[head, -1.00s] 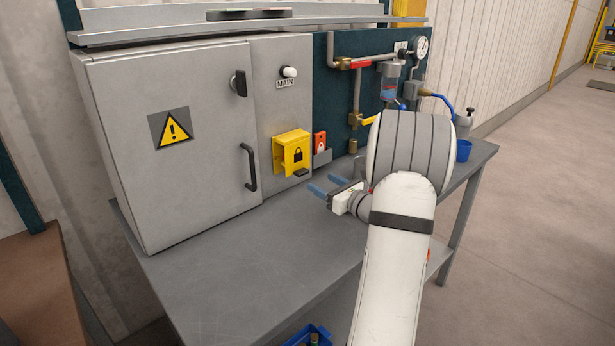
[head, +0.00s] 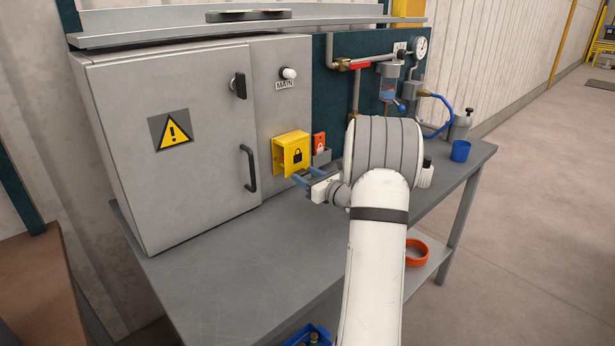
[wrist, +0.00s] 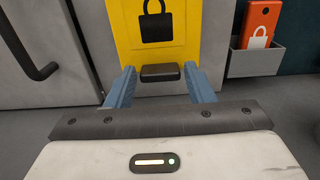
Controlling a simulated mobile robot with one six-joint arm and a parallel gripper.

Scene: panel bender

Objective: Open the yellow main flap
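The yellow main flap (head: 291,153) with a black padlock symbol is on the grey panel below the MAIN knob. It hangs down over the panel. In the wrist view the flap (wrist: 187,43) fills the top middle, with a dark tab (wrist: 160,73) at its lower edge. My gripper (head: 298,177) is open, its two blue fingers pointing at the flap's lower edge. In the wrist view the fingers of my gripper (wrist: 160,88) stand apart, left and right of the tab, with a gap on each side. I cannot tell whether a finger touches the flap.
A red padlock tag (head: 319,142) sits in a grey holder just right of the flap. The cabinet door handle (head: 249,168) is to the left. The bench top (head: 235,262) in front is clear.

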